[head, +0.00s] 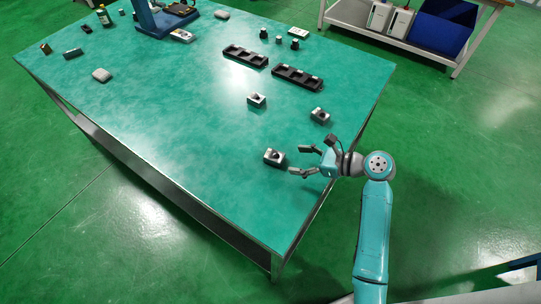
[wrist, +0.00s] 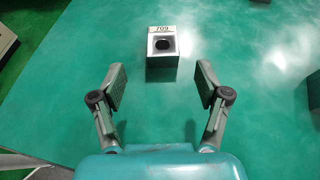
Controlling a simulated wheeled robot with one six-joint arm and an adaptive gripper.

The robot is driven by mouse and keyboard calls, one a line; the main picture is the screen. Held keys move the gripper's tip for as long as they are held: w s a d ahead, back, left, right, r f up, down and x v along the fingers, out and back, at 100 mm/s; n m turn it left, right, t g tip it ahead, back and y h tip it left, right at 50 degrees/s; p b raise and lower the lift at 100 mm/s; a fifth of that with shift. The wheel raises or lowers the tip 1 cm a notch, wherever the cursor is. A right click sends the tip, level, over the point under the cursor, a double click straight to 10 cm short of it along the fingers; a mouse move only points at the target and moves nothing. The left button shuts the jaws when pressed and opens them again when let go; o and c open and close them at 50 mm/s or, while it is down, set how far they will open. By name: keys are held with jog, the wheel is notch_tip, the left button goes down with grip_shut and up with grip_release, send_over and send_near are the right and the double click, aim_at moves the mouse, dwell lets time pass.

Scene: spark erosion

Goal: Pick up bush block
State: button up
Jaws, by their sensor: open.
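A small grey metal block with a round dark hole (head: 274,157) lies on the green table (head: 190,130) near its front right edge. In the wrist view this block (wrist: 162,54) shows a marked label on its far side and sits ahead of my gripper, centred between the fingers. My gripper (wrist: 160,88) is open and empty, with the block just beyond its fingertips. In the head view my gripper (head: 298,161) is to the right of the block, low near the table. Two similar blocks lie farther back, one in the middle (head: 257,100) and one at the right (head: 320,116).
Two black trays (head: 245,56) (head: 297,78) and several small dark parts (head: 279,38) lie farther back. A blue stand (head: 163,18), a bottle (head: 100,16) and loose pieces are at the far left. The table between block and left edge is clear.

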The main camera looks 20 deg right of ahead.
aim_at(273, 156)
jog(key=x, duration=0.8)
jog(key=shift+w+d+f, duration=0.15)
jog(key=shift+d, duration=0.05)
grip_shut()
